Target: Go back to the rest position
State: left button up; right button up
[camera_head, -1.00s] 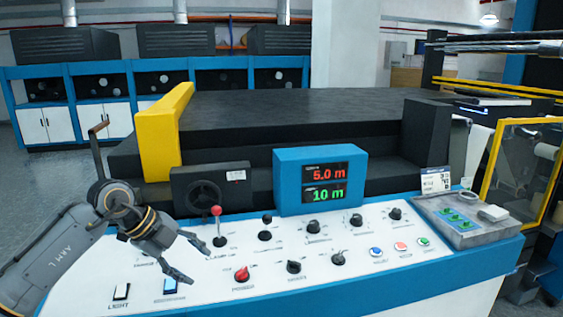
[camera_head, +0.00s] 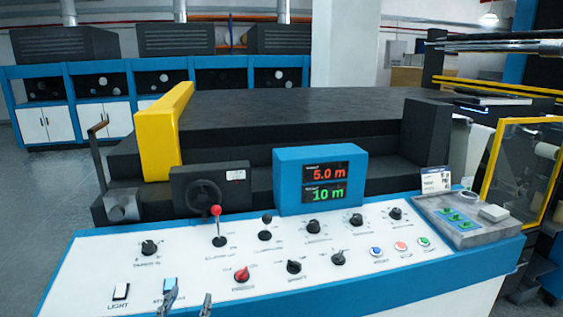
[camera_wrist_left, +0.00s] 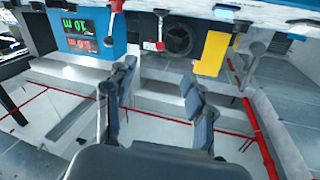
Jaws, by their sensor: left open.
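My left gripper (camera_head: 188,303) shows only as two fingertips at the bottom edge of the head view, over the lower front of the white control panel (camera_head: 195,262). In the left wrist view its two fingers (camera_wrist_left: 158,76) are spread apart with nothing between them. The fingertips are close to the blue switch (camera_head: 170,284) in the head view; I cannot tell whether they touch it. The rest of the left arm is out of the head view. My right gripper is in neither view.
The panel carries a red-ball lever (camera_head: 215,211), a red knob (camera_head: 242,274), several black knobs and a blue display box (camera_head: 290,180) reading 5.0 m and 10 m. A crank handle (camera_head: 98,152) stands at the left. A yellow bracket (camera_head: 158,140) rises behind.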

pick_arm(q)
jog(key=s+a+f+n+g+y, duration=0.25)
jog(key=s+f+g, duration=0.55)
jog(key=s+f, duration=0.55)
jog(key=s+f+m+g+h, duration=0.2)
jog(key=s+f+g, duration=0.5)
jog(key=s, duration=0.7)
notch_tip(320, 180, down, 27)
jog(key=s, duration=0.2)
jog(key=s+a+f+g, duration=0.1)
jog(key=s+a+f, duration=0.1)
jog(key=s+f, duration=1.4)
jog(key=shift+g, duration=0.4)
jog(key=shift+s+a, duration=0.1)
